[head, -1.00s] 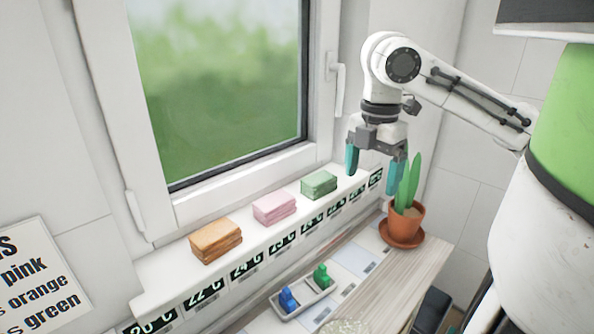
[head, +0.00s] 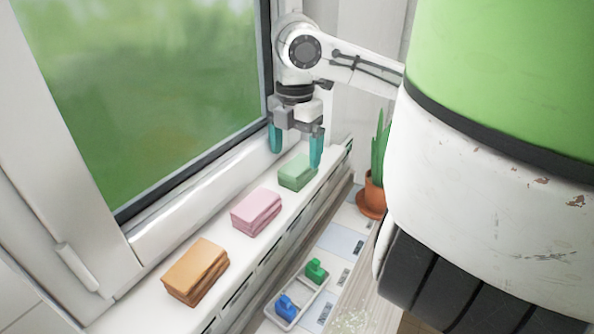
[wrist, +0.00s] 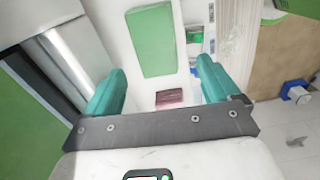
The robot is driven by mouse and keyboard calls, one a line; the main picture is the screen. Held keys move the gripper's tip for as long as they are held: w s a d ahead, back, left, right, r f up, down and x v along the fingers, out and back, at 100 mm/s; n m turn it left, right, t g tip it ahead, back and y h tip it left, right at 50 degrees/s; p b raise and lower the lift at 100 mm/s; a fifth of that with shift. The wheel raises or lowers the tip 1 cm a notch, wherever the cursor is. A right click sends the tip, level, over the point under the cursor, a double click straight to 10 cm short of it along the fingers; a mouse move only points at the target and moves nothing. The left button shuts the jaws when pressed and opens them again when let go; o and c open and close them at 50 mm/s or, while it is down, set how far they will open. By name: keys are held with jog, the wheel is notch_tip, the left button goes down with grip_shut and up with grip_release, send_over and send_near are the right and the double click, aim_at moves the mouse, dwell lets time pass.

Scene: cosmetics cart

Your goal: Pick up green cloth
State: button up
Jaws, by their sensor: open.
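The green cloth (head: 297,172) is a folded stack lying on the white window sill, the farthest of the three folded cloths in the head view. My gripper (head: 295,150) is open and empty, pointing down, with its teal fingers just above the cloth. In the wrist view the green cloth (wrist: 151,40) lies ahead between the open fingers of my gripper (wrist: 158,88). The fingers appear apart from the cloth.
A pink cloth (head: 256,212) and an orange cloth (head: 196,271) lie nearer on the sill (head: 130,303). The window is on the left. A potted cactus (head: 373,190) and a small tray with blue (head: 286,307) and green (head: 316,270) items stand lower right.

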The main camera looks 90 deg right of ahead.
aim_at(295, 168)
jog(key=shift+f+p, duration=0.35)
jog(key=shift+f, duration=2.6)
jog(key=c, duration=1)
